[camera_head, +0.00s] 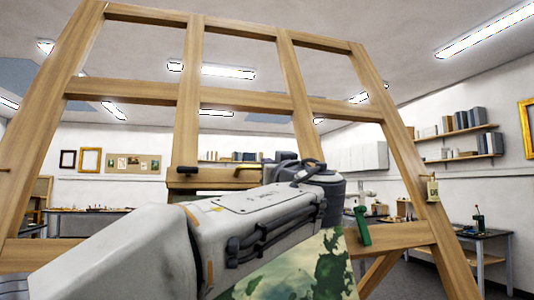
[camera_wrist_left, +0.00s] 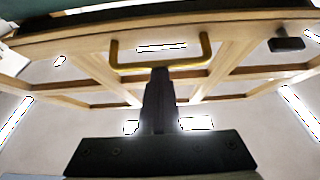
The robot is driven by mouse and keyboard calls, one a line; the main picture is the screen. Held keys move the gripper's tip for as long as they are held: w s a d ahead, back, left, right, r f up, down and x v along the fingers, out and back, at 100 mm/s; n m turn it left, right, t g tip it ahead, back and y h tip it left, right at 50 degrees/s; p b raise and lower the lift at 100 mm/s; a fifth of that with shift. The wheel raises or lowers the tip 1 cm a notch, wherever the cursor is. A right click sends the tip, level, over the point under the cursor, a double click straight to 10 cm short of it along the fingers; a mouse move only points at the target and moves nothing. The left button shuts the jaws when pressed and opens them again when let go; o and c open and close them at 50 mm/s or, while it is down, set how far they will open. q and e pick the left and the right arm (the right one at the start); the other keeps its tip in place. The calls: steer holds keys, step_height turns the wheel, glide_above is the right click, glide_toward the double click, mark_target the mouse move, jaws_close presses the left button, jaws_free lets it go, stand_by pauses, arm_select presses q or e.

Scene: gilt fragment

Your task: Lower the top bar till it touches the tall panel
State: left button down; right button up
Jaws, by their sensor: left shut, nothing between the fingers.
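The wooden easel's top bar (camera_head: 215,180) runs across the middle of the head view, with a brass handle (camera_head: 250,168) on it. In the left wrist view the bar (camera_wrist_left: 75,45) crosses the upper part, and its U-shaped brass handle (camera_wrist_left: 120,62) spans the centre. My left gripper (camera_wrist_left: 160,72) is shut and empty, its dark fingertips at the handle's crosspiece; I cannot tell whether they touch. The tall panel (camera_head: 290,275), painted green and cream, shows below my left arm. My arm hides its top edge, so its gap to the bar is hidden. My right gripper is out of view.
The easel frame (camera_head: 190,75) rises around the bar. A green lever (camera_head: 361,226) sits right of the panel, and a small tagged fitting (camera_head: 432,188) on the right post. Workbenches (camera_head: 480,235) stand behind.

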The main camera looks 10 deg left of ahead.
arm_select(q)
steer(key=shift+d+f, duration=0.1)
steer(key=shift+f, duration=0.35)
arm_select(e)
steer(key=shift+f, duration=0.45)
arm_select(q)
steer(key=shift+r, duration=0.15)
